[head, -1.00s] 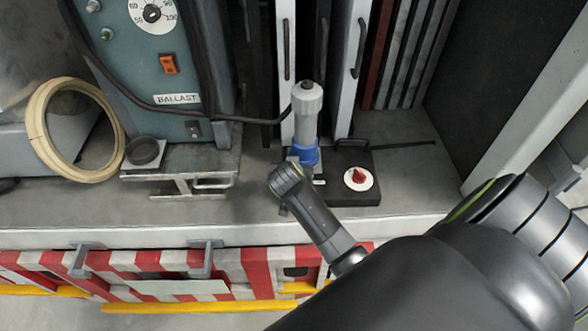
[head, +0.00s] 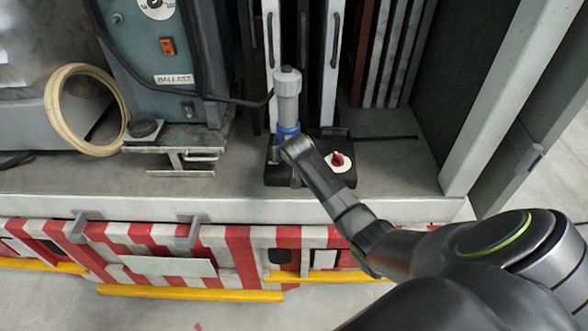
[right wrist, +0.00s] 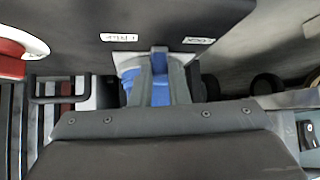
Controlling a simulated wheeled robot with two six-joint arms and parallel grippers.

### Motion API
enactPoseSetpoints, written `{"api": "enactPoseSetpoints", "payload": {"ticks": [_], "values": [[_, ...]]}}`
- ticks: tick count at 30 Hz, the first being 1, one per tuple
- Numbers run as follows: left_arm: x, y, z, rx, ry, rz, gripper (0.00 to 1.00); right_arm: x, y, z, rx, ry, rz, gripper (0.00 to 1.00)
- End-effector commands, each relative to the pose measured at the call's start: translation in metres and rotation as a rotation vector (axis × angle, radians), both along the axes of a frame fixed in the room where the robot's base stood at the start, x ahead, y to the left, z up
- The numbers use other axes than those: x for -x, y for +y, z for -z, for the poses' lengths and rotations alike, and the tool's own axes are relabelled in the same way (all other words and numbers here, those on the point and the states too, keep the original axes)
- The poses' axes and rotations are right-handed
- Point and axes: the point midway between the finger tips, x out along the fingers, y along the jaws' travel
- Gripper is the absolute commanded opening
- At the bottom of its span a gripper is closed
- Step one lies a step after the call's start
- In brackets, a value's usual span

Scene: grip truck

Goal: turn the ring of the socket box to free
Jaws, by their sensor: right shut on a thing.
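The black socket box (head: 343,178) lies on the truck's deck. A grey plug (head: 288,98) stands upright in it with the blue ring (head: 287,131) around its foot. My right gripper (head: 290,152) is at the near side of the ring and hides its lower part. In the right wrist view its fingers (right wrist: 158,90) are shut on the blue ring (right wrist: 131,84). Two small white labels (right wrist: 119,37) (right wrist: 199,40) sit on the box top beyond the ring. Their print is upside down and hard to read. My left gripper is out of view.
A red knob on a white disc (head: 338,160) sits on the box, right of the ring. A black cable (head: 235,99) runs from the plug to the BALLAST unit (head: 172,60). Deck right of the box is mostly clear.

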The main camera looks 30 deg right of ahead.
Motion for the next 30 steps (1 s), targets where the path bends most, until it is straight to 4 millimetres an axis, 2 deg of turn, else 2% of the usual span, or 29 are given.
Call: {"api": "enactPoseSetpoints", "payload": {"ticks": [2, 5, 10, 13, 23, 24, 28, 30], "values": [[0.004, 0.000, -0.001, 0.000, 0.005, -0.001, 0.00, -0.005, -0.003, -0.001, -0.001, 0.002, -0.034, 0.00], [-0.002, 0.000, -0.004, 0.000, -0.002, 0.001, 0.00, -0.008, -0.005, -0.002, -0.003, 0.002, -0.074, 0.00], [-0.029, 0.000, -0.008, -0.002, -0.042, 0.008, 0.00, -0.008, -0.007, -0.002, -0.003, 0.001, -0.113, 0.00], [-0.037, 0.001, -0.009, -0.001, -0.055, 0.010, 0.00, -0.009, -0.007, -0.001, -0.002, 0.000, -0.124, 0.00], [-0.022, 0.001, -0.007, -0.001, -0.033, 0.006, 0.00, -0.009, -0.007, -0.002, -0.002, -0.003, -0.126, 0.00], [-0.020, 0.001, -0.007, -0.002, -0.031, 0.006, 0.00, -0.009, -0.007, -0.002, -0.002, -0.003, -0.126, 0.17], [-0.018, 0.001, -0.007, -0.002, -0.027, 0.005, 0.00, -0.009, -0.007, -0.001, -0.002, -0.002, -0.126, 0.34], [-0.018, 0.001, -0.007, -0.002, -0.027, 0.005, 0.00, -0.009, -0.007, -0.001, -0.001, -0.002, -0.125, 0.37]]}}
